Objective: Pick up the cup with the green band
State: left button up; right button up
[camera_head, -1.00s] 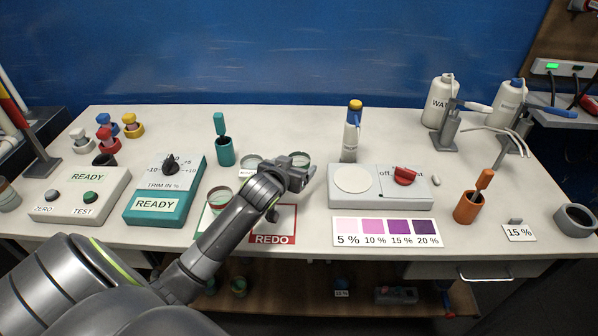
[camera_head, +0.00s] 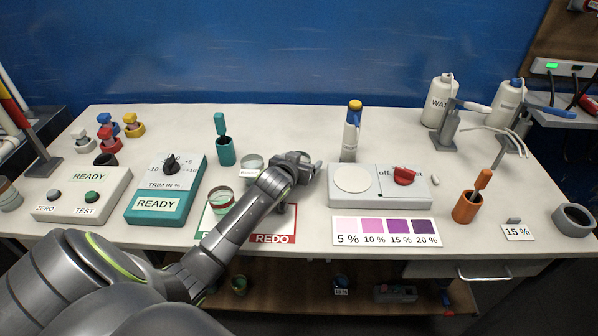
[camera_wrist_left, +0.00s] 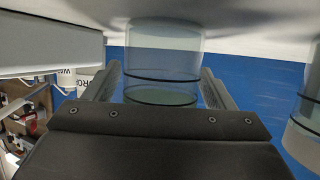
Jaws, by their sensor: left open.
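A clear cup (camera_wrist_left: 163,62) with dark ring lines and a pale green tint at its rim is between the fingers of my left gripper (camera_wrist_left: 158,85) in the left wrist view, which shows the scene upside down. The fingers are open on both sides of it; I cannot tell whether either touches it. In the head view my left gripper (camera_head: 305,170) is over the table's middle and hides this cup. A green band on it is not clearly seen. Another clear cup (camera_wrist_left: 303,130) is at the right of the wrist view. My right gripper is not in view.
The white plate device (camera_head: 380,200) is close on the right. A teal holder (camera_head: 226,154) stands behind left.

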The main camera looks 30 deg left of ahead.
pick_arm(q)
jog(key=c, duration=1.2)
